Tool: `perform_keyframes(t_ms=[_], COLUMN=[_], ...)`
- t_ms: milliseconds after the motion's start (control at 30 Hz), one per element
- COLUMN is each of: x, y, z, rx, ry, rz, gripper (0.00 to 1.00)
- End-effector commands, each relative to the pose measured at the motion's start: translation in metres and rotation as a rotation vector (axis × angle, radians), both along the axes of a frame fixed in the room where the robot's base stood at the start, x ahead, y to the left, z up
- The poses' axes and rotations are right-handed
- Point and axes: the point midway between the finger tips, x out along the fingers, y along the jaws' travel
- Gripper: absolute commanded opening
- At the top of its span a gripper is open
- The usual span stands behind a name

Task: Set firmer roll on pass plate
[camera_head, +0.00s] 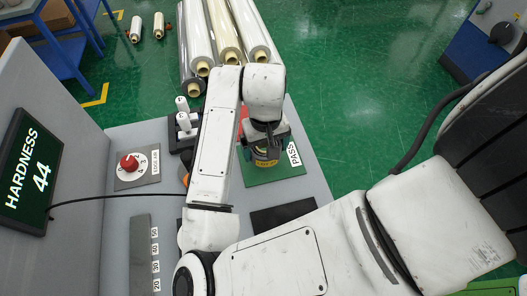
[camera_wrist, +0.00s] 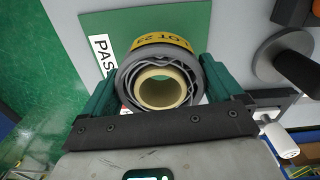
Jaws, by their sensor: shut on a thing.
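The wrapped roll (camera_head: 266,160) has a yellow lot band around it. In the wrist view the roll (camera_wrist: 160,88) shows end-on, with a cream hollow core and grey wrinkled wrap. My gripper (camera_head: 265,145) is shut on it; in the wrist view its teal fingers (camera_wrist: 155,90) are on either side of the roll. The green pass plate (camera_head: 285,178), with a white PASS label, lies under the roll; it also shows in the wrist view (camera_wrist: 190,25). I cannot tell whether the roll touches the plate. A screen (camera_head: 33,175) reads HARDNESS 44.
A red patch (camera_head: 243,122) shows behind my gripper, mostly hidden. A device with white knobs (camera_head: 183,121) stands left of the plate. A red dial (camera_head: 130,163) and a dark mat (camera_head: 283,215) are on the bench. Long wrapped rolls (camera_head: 223,35) lie beyond it.

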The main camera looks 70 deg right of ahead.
Motion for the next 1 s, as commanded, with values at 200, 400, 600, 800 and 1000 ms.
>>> perform_keyframes(t_ms=[200, 400, 600, 800, 1000], x=[0.006, 0.006, 0.006, 0.006, 0.006], y=[-0.003, -0.003, -0.003, -0.003, -0.003], z=[-0.014, -0.038, -0.038, -0.042, -0.041], rx=[0.001, 0.000, -0.001, 0.000, 0.000], ry=[0.001, 0.000, -0.001, 0.000, 0.000], rz=[0.001, 0.000, 0.000, 0.000, 0.000], gripper=[0.53, 0.53, 0.53, 0.96, 1.00])
